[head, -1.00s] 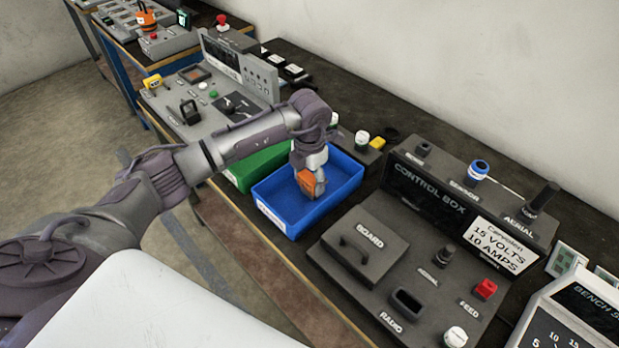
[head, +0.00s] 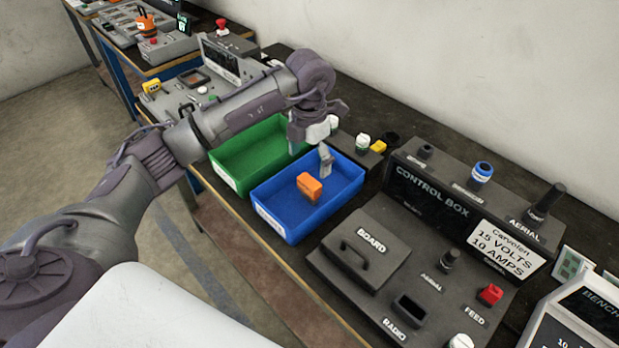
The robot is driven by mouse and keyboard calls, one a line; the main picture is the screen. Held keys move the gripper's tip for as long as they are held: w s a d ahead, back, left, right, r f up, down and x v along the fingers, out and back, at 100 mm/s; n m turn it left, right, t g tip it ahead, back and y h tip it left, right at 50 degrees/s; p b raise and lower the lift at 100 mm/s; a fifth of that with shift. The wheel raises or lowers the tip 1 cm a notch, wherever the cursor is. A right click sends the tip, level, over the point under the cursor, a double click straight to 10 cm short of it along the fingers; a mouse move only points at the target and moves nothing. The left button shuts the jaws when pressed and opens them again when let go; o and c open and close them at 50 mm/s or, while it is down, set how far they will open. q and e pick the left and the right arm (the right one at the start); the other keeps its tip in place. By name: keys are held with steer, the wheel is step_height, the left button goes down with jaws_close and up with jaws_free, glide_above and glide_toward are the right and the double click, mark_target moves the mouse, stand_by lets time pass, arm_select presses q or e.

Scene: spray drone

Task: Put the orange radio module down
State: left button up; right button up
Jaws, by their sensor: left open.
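The orange radio module (head: 309,187) lies in the blue tray (head: 270,221), near its middle, with nothing gripping it. My left gripper (head: 324,160) is open and empty above the back part of the blue tray, apart from the module. Part of the gripper is hidden behind its own wrist. My right gripper is not in the head view.
A green tray (head: 222,174) stands directly left of the blue one. The dark control box (head: 432,198) with its board cover (head: 364,250) and radio slot (head: 409,309) is to the right. Small white and yellow parts (head: 378,147) stand behind the trays.

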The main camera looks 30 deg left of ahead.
mark_target(309, 181)
arm_select(q)
step_height(309, 181, up, 4)
steer(key=shift+b, duration=0.3)
stand_by(0.4)
